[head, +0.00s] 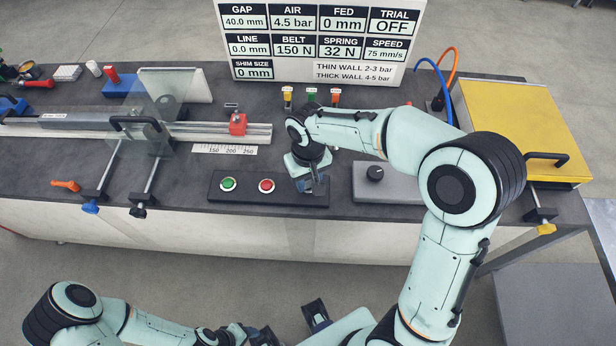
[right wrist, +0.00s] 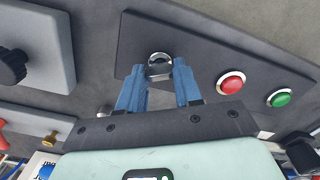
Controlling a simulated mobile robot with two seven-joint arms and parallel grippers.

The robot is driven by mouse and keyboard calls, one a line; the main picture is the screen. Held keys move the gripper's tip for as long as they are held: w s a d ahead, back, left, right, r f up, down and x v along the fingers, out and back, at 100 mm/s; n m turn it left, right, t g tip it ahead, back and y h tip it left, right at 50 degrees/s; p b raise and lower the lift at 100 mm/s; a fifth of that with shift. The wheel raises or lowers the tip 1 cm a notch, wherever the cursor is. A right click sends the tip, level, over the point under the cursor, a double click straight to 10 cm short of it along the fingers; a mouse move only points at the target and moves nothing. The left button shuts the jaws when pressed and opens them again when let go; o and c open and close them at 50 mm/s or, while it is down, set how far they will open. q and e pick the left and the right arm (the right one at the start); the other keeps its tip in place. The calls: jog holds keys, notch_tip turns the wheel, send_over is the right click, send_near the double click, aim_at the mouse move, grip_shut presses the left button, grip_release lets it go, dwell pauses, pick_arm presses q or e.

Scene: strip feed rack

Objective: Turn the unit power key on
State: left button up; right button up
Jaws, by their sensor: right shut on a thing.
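The power key (right wrist: 159,66) is a small metal piece on a dark control panel (right wrist: 200,60). In the right wrist view it sits between the blue fingertips of my right gripper (right wrist: 158,76), which is shut on it. In the head view my right gripper (head: 314,187) points down at the right end of the panel (head: 240,197) and hides the key. The key's turn angle is hard to tell. A green button (head: 228,184) and a red button (head: 266,186) are left of it. My left arm's end (head: 262,336) is at the bottom edge, its jaws unclear.
A grey box with a black knob (head: 375,173) stands just right of my right gripper. A display board (head: 320,72) reads TRIAL OFF. A clear guard and rail with a red block (head: 238,124) are on the left, a yellow plate (head: 520,130) on the right.

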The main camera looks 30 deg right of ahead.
aim_at(308, 182)
jog(key=n+p, duration=0.1)
jog(key=n, duration=0.5)
jog(key=shift+n, duration=0.3)
pick_arm(q)
jog(key=shift+w+r+p, duration=0.25)
jog(key=shift+w+r, duration=0.05)
jog(key=shift+r, duration=0.3)
jog(key=shift+w+r+p, duration=0.25)
jog(key=shift+w+r, duration=0.05)
jog(key=shift+r, duration=0.25)
pick_arm(e)
jog(key=n, duration=0.5)
jog(key=shift+n, duration=0.4)
jog(key=o, duration=1)
jog(key=shift+o, duration=0.2)
pick_arm(q)
jog(key=shift+w+r+p, duration=0.35)
jog(key=shift+r+p, duration=0.05)
jog(key=shift+r, duration=0.15)
jog(key=shift+w+r+p, duration=0.3)
jog(key=shift+r+p, duration=0.1)
jog(key=shift+r, duration=0.1)
pick_arm(e)
notch_tip(308, 182, up, 14)
jog(key=shift+f, duration=0.25)
